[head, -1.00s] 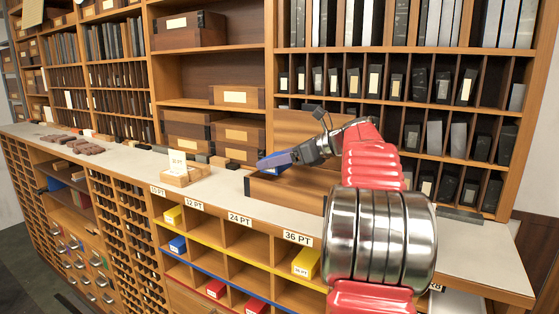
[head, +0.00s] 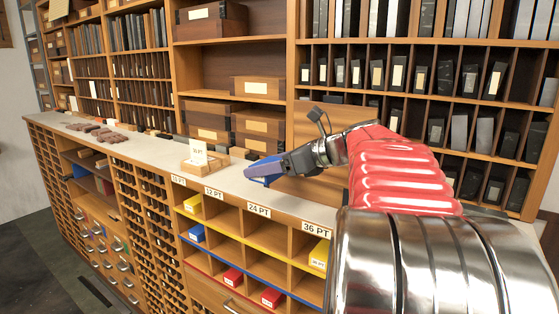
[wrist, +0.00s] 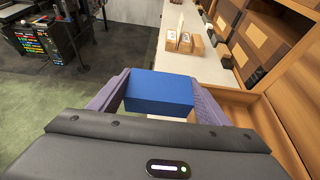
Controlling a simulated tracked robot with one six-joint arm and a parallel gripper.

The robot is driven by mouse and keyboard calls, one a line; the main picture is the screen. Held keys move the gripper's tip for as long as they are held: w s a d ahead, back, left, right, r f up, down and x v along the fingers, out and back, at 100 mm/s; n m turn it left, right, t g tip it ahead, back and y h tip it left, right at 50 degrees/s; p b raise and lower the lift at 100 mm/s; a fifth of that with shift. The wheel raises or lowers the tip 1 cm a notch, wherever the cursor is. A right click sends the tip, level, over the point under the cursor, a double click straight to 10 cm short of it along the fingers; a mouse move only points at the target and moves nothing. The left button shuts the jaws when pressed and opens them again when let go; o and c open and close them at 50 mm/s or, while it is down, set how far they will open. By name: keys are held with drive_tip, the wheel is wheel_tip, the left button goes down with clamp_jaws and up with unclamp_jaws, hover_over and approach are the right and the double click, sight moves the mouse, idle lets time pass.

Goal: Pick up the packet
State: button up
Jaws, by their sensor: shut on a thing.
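A plain blue packet (wrist: 160,93) sits between the two purple fingers of my gripper (wrist: 158,82) in the wrist view. My gripper is shut on it, with one finger against each end. In the head view my gripper (head: 258,173) is over the grey counter, above the pigeonholes labelled 12 PT and 24 PT. Only a small blue part of the packet (head: 263,181) shows there behind the finger. The packet appears raised above the counter, but the exact gap cannot be told.
Labelled pigeonholes below the counter hold yellow packets (head: 320,254), a blue packet (head: 197,233) and red packets (head: 232,277). A wooden card holder (head: 205,163) stands on the counter (head: 150,146) to the left. Shelves with boxes (head: 205,117) rise behind.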

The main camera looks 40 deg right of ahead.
sight(266, 180)
drive_tip(key=shift+s+a, duration=0.2)
drive_tip(key=shift+a, duration=0.5)
drive_tip(key=shift+s+a, duration=0.2)
drive_tip(key=shift+a, duration=0.5)
drive_tip(key=shift+s+a, duration=0.2)
drive_tip(key=shift+a, duration=0.5)
drive_tip(key=shift+s, duration=0.15)
